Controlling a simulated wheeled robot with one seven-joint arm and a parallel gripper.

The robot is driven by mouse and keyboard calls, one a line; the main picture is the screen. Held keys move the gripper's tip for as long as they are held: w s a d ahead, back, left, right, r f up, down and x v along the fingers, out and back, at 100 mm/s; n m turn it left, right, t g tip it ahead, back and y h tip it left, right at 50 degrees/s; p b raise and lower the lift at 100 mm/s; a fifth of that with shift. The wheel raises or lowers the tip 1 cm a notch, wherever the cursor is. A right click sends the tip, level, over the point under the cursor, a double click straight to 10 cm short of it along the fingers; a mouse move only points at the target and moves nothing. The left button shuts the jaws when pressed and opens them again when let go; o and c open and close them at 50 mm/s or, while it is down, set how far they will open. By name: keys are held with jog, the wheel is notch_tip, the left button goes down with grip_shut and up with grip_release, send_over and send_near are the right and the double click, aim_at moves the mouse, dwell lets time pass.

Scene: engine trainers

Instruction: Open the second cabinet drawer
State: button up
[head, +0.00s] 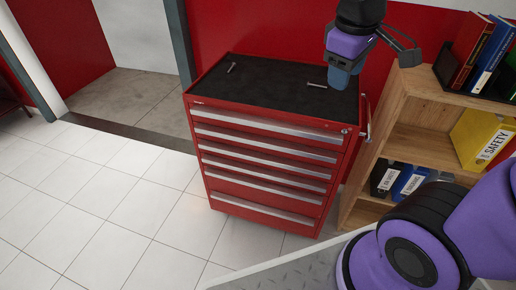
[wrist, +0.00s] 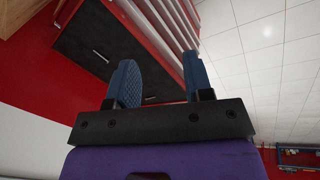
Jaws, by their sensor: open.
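The red cabinet (head: 268,209) stands in the middle of the head view, with several drawers, each with a long silver handle strip. All its drawers look shut. The second drawer (head: 265,137) from the top has its handle strip in plain sight. My gripper (head: 338,78) is above the right part of the cabinet's black top, apart from the drawer fronts. In the wrist view my gripper (wrist: 160,82) has its two blue fingers spread with nothing between them.
Two small metal tools (head: 231,67) (head: 316,85) lie on the cabinet top. A wooden shelf (head: 412,108) with binders and books stands close on the right. White tiled floor (head: 110,200) is free in front and to the left. A doorway opens at the back left.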

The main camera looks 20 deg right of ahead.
jog(key=w+a+f+n+g+h, duration=0.2)
jog(key=w+f+n+h, duration=0.1)
jog(key=w+f+n, duration=0.45)
jog(key=n+t+h, duration=0.6)
jog(key=n+t, duration=0.9)
jog(key=n, duration=1.8)
send_near(261, 145)
jog(key=shift+n, duration=0.25)
jog(key=x, duration=0.8)
jog(key=shift+w+f, duration=0.1)
jog(key=shift+w, duration=0.2)
grip_shut()
jog(key=shift+s, duration=0.15)
